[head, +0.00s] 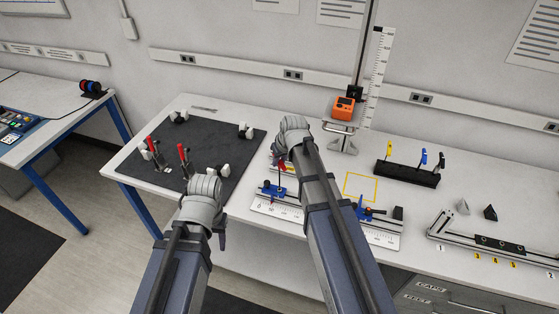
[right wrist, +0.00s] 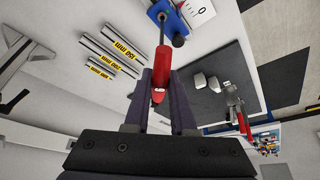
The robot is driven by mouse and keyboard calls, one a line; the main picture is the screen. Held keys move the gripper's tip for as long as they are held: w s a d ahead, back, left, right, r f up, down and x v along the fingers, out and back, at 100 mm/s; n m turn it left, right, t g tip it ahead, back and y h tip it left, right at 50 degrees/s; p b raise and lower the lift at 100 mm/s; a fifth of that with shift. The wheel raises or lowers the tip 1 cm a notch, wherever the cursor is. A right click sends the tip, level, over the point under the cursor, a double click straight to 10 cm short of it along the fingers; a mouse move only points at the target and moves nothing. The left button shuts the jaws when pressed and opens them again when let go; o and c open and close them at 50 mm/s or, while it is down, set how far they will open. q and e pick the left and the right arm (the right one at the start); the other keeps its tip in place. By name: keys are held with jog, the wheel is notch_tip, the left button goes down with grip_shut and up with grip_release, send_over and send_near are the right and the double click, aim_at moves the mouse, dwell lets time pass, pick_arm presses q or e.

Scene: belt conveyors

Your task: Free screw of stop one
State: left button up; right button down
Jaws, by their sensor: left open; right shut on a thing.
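Stop one seems to be the blue block (head: 271,190) at the left end of the ruler rail (head: 325,222). My right gripper (right wrist: 160,98) is shut on a red-handled screwdriver (right wrist: 160,78) above it. In the right wrist view the thin shaft runs from the red handle to the blue stop (right wrist: 172,22); whether the tip sits in the screw cannot be told. In the head view the right arm partly hides this gripper. A second blue stop (head: 364,211) is further right on the rail. My left gripper (head: 222,238) is near the table's front edge, away from the rail, mostly hidden by its wrist.
A black rack (head: 407,174) holds yellow, blue and black tools. A dark mat (head: 215,155) with red-handled clamps (head: 183,155) lies left. An orange device (head: 343,107) stands at the back beside a vertical scale. Another rail (head: 470,238) is at right. A yellow square (head: 361,187) marks bare table.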

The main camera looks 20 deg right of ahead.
notch_tip(320, 180, up, 5)
jog(key=p, duration=0.5)
jog(key=shift+r, duration=0.1)
jog(key=shift+f, duration=0.2)
